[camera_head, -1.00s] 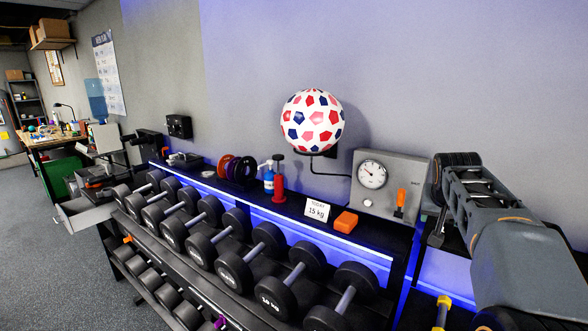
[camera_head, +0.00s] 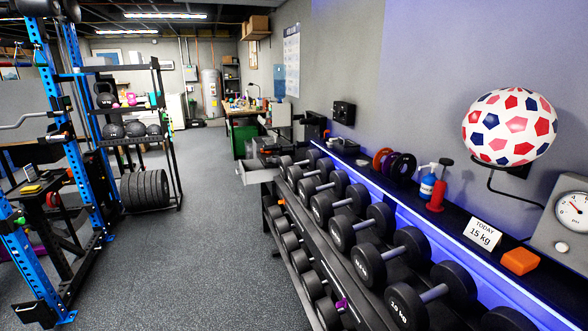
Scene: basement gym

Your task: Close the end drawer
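The end drawer (camera_head: 258,174) is a light grey box at the far end of the dumbbell rack. It sticks out to the left into the aisle and stands open. Dark items on the surface above it partly hide its back part. My gripper is not in view now, so its state does not show.
The dumbbell rack (camera_head: 350,268) with several dumbbells runs along the right wall. A blue power rack (camera_head: 72,150) and a plate stand (camera_head: 145,188) stand on the left. The grey carpet aisle (camera_head: 205,250) between them is clear. A cluttered workbench (camera_head: 240,112) is farther back.

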